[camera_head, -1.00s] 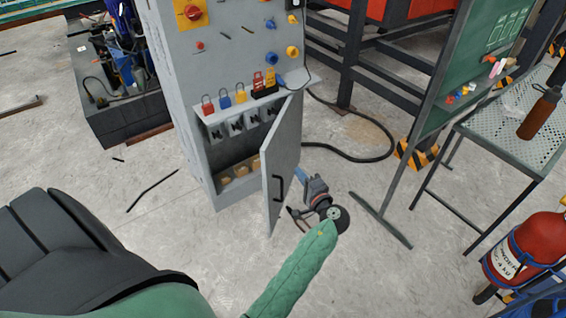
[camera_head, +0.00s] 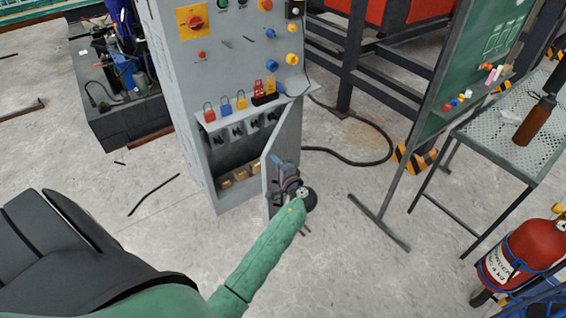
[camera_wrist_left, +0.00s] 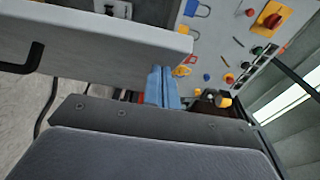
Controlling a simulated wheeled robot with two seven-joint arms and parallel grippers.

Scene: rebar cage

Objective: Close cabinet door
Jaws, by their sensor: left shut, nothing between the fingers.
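The grey cabinet (camera_head: 208,165) stands upright in the middle of the head view. Its door (camera_head: 290,125) is hinged on the right and stands partly open, with the lower shelves showing. My left gripper (camera_head: 277,160) is at the outer face of the door, near its free edge, and hides part of it. In the left wrist view, the door (camera_wrist_left: 110,38) crosses the upper left, with its black handle (camera_wrist_left: 28,62). The blue fingers (camera_wrist_left: 162,88) are shut and empty, close by the door; I cannot tell whether they touch it. My right gripper is not in view.
Padlocks (camera_head: 240,103) hang above the cabinet opening. A black cable (camera_head: 350,158) lies on the floor to the right. A green board (camera_head: 465,75) on a stand, a perforated table (camera_head: 495,125) and a red extinguisher (camera_head: 525,250) stand further right. Floor in front is clear.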

